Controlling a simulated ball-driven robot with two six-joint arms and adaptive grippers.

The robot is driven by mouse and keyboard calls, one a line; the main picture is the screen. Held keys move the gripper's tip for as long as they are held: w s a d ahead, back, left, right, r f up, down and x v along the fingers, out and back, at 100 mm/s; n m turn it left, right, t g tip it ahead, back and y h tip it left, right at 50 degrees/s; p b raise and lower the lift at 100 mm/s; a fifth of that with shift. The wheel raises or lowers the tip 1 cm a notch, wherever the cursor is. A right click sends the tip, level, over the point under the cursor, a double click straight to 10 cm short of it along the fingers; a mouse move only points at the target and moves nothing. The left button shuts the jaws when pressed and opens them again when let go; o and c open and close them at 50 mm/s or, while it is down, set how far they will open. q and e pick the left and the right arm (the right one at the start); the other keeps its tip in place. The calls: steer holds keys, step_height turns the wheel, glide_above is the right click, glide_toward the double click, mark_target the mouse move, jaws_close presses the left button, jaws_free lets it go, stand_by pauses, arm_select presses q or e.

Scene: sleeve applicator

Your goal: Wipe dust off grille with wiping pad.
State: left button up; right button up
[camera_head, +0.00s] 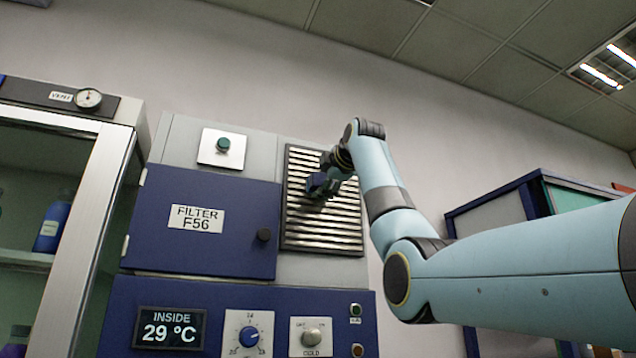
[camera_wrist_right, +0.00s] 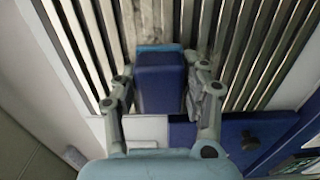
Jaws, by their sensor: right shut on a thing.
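The grille (camera_head: 325,225) is a dark-framed panel of pale slats on the upper right of the machine front. In the right wrist view its slats (camera_wrist_right: 245,50) fill the upper part, with grey smudges on some of them. My right gripper (camera_head: 320,187) is in front of the grille's upper middle. In the right wrist view, my right gripper (camera_wrist_right: 160,92) is shut on the blue wiping pad (camera_wrist_right: 160,85), with a finger on each side. The pad's far, lighter blue end is at the slats; I cannot tell whether it touches. My left gripper is in neither view.
A blue door labelled FILTER F56 (camera_head: 205,222) with a dark knob (camera_head: 263,235) is left of the grille. Below is a control panel with a display (camera_head: 170,328) and dials. A glass-fronted cabinet (camera_head: 60,200) stands at the left.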

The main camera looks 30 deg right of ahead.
steer(key=shift+s+d+f, duration=0.1)
steer(key=shift+s+d, duration=0.1)
steer(key=shift+d, duration=0.75)
steer(key=shift+s+d+r, duration=0.1)
steer(key=shift+s+d, duration=0.15)
steer(key=shift+d, duration=0.75)
steer(key=shift+s+d+f, duration=0.1)
steer(key=shift+s+d, duration=0.1)
steer(key=shift+d, duration=0.75)
steer(key=shift+s+d, duration=0.2)
steer(key=shift+d, duration=0.5)
steer(key=shift+s+d, duration=0.2)
steer(key=shift+d, duration=0.7)
steer(key=shift+a, duration=0.2)
steer(key=shift+s+b, duration=0.25)
steer(key=shift+b, duration=0.15)
steer(key=b, duration=0.3)
glide_toward(350, 193)
steer(key=shift+w+d, duration=0.2)
steer(key=shift+w, duration=0.3)
